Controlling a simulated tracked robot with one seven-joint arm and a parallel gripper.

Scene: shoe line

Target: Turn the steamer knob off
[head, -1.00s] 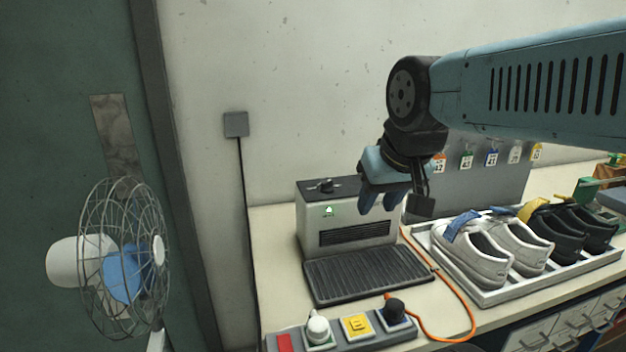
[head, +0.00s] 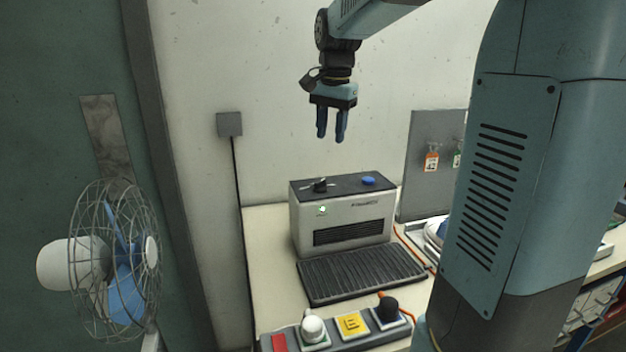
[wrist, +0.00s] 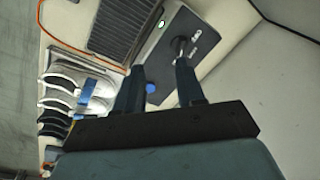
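The steamer (head: 341,218) is a light grey box with a dark top at the back of the bench. Its dark knob (head: 320,185) stands on the left of the top, and a pale pointer shows beside it. A green light (head: 322,210) glows on its front. My gripper (head: 331,138) hangs above the steamer, fingers down, open and empty, touching nothing. In the wrist view the knob (wrist: 179,45) shows near the tip of the right-hand finger, apart in height. The knob's exact setting is too small to tell.
A blue button (head: 368,181) sits right of the knob. A fan (head: 115,260) stands left. My arm hides most shoes.

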